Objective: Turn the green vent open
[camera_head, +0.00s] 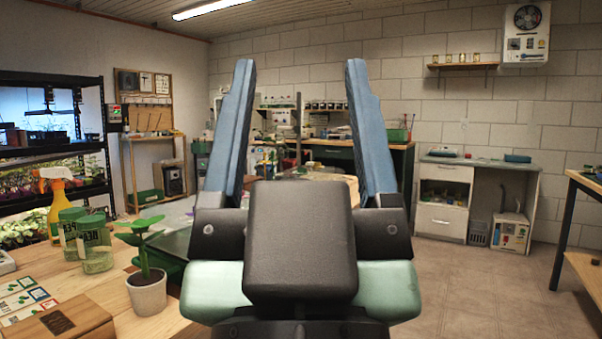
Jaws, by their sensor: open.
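My gripper (299,68) is large in the middle of the head view, pointing up and away. Its two blue fingers stand wide apart with nothing between them, so it is open and empty. I cannot pick out a green vent for certain in this view. A pale wall unit (514,45) with a round dark fan hangs high at the upper right, well apart from my gripper. My gripper and its body hide part of the room's middle.
A wooden table (145,325) at lower left holds a potted seedling (146,290), a spray bottle (56,207), jars (94,246) and a wooden box (58,322). A seedling rack (105,150) stands at far left. A white desk (447,197) stands at right. The floor (470,290) at right is clear.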

